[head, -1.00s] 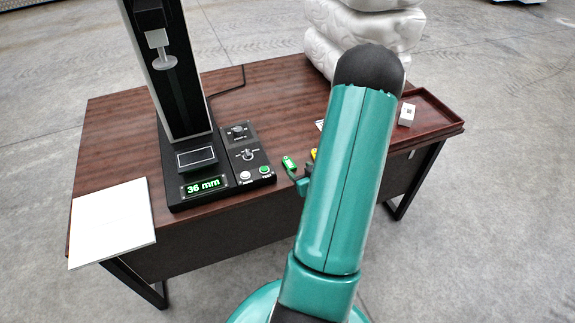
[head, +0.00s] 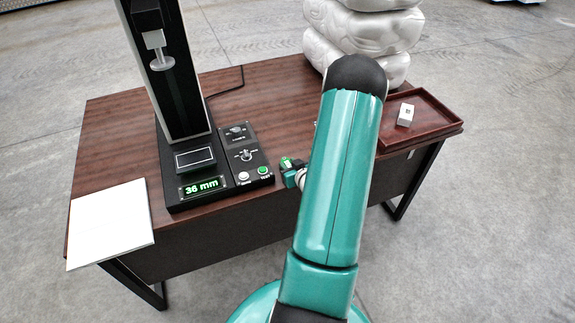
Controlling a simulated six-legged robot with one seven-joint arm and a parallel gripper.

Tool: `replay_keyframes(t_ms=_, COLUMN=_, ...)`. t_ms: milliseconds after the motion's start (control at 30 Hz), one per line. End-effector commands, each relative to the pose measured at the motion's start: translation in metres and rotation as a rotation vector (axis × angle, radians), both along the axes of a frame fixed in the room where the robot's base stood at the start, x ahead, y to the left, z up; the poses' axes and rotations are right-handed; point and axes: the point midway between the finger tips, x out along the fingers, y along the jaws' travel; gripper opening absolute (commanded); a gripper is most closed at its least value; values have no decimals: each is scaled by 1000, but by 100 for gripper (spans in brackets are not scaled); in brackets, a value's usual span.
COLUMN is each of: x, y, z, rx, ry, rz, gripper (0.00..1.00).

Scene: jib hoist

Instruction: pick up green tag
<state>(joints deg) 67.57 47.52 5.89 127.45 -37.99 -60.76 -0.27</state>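The small green tag (head: 286,162) lies on the brown table, just right of the control panel. My gripper (head: 291,176) is at the tag's near side, low over the table's front part, and looks close to or touching it. My teal arm link hides much of the gripper and the wrist. The fingers are too small and covered to show whether they are open or shut on the tag.
A test stand (head: 178,110) with a "36 mm" display and button panel (head: 246,155) stands left of the tag. A white sheet (head: 110,222) lies at the table's left corner. A tray (head: 430,120) holds a white box (head: 405,114). White padded sacks (head: 365,30) are stacked behind.

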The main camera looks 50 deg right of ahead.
Motion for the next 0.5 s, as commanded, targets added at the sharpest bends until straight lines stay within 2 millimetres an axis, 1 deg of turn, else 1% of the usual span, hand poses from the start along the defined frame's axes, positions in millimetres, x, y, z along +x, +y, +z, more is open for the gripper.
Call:
replay_keyframes(t_ms=33, x=0, y=0, z=0, rx=0, ry=0, rz=0, gripper=17)
replay_keyframes(t_ms=67, x=0, y=0, z=0, rx=0, ry=0, rz=0, gripper=11)
replay_keyframes(t_ms=100, x=0, y=0, z=0, rx=0, ry=0, rz=0, gripper=9)
replay_keyframes(t_ms=367, x=0, y=0, z=1, rx=0, ry=0, rz=0, gripper=9)
replay_keyframes(t_ms=500, x=0, y=0, z=5, rx=-1, ry=-1, rz=-1, gripper=9)
